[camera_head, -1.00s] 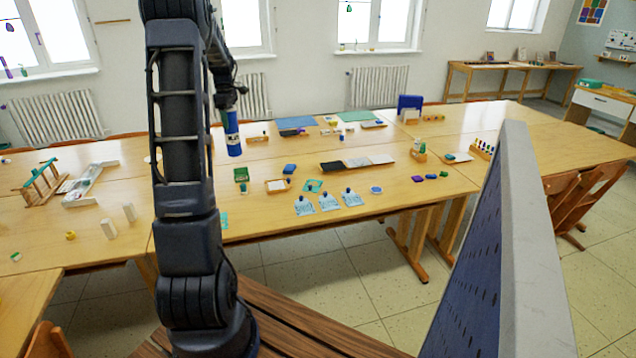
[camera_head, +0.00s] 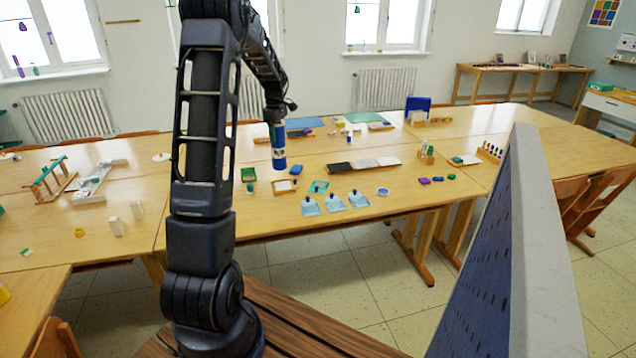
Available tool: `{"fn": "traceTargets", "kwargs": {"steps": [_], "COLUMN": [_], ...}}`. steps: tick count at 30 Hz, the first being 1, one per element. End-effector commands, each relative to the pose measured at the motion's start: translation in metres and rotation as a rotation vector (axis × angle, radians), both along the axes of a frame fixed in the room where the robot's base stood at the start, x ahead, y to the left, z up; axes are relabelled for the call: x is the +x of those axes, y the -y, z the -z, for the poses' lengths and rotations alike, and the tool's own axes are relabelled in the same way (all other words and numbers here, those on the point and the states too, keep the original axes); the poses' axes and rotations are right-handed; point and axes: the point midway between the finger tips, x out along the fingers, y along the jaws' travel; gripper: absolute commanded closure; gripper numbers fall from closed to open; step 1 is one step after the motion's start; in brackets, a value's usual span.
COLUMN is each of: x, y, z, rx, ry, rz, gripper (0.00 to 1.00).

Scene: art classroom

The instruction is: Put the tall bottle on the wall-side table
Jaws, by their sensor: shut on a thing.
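The tall bottle (camera_head: 279,150) is a blue cylinder with a pale band. It hangs nearly upright from my gripper (camera_head: 277,118), which is shut on its top end. The bottle shows in front of the large joined tables (camera_head: 330,220); I cannot tell its exact height above them. The gripper's fingers are small and dark in this view. A narrow wooden table (camera_head: 520,68) stands against the far wall under the right window, with small framed items on it.
The joined tables carry cards, a dark tray (camera_head: 341,168), a blue box (camera_head: 417,104) and a bottle rack (camera_head: 490,151). A tall grey-and-blue panel (camera_head: 515,250) rises close on the right. Wooden chairs (camera_head: 595,215) stand at the right. Tiled floor shows in front of the tables.

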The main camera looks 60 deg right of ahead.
Motion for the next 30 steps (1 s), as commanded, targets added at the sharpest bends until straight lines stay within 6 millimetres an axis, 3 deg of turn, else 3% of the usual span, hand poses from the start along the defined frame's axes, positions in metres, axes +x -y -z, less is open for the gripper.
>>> {"fn": "traceTargets", "kwargs": {"steps": [5, 21, 30], "x": [-0.001, 0.000, 0.000], "y": [0.000, 0.000, 0.001], "z": [0.025, 0.132, 0.158], "rx": [0.001, 0.001, -0.001], "ry": [0.000, 0.000, 0.000], "rz": [0.001, 0.000, 0.000], "gripper": [1.00, 1.00, 1.00]}}
